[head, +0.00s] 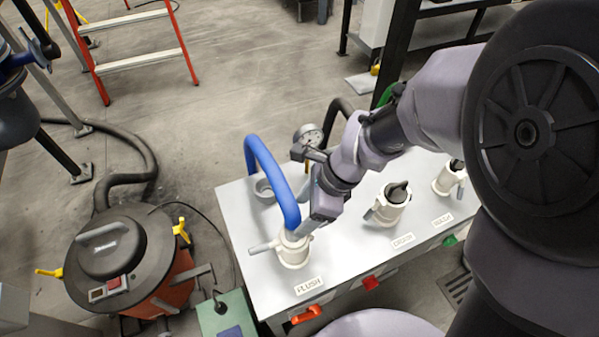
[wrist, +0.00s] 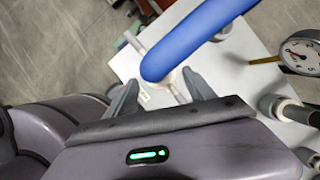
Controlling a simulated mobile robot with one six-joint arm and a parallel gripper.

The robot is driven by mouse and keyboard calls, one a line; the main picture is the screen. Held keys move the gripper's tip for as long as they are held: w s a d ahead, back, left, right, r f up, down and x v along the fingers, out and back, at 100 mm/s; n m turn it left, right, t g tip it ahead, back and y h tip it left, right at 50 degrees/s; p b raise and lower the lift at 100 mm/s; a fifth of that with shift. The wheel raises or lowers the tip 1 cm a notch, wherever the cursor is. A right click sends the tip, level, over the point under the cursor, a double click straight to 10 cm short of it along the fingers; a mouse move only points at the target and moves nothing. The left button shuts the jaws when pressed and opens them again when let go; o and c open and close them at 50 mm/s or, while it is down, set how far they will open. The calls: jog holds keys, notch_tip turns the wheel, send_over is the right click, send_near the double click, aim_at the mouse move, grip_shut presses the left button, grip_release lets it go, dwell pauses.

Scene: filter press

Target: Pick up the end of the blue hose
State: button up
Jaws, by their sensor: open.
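The blue hose (head: 272,172) arches up from the back of the white table. Its lower end meets the white coupling (head: 293,252) behind the FLUSH label. In the wrist view the blue hose (wrist: 195,40) comes in from the upper right, and its rounded lower end lies just beyond and between my fingertips. My gripper (head: 306,222) is beside the hose's lower end, to its right in the head view. In the wrist view my gripper (wrist: 160,80) has its two fingers spread apart with nothing clamped. Whether a finger touches the hose is unclear.
The table (head: 240,215) also carries the DRAIN coupling (head: 388,207), another coupling (head: 449,180) at right, a grey cup (head: 264,190) and a pressure gauge (wrist: 300,52) close to my gripper. An orange-black vacuum (head: 125,260) stands left.

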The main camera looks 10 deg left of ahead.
jog(key=b+x, duration=0.1)
jog(key=x, duration=0.1)
jog(key=b+x, duration=0.1)
jog(key=x, duration=0.1)
jog(key=s+b+x, duration=0.1)
jog(key=b+x, duration=0.1)
jog(key=shift+a+f, duration=0.1)
jog(key=shift+f, duration=0.1)
jog(key=shift+w+a, duration=0.1)
jog(key=shift+r, duration=0.15)
jog(key=shift+c, duration=0.9)
grip_shut()
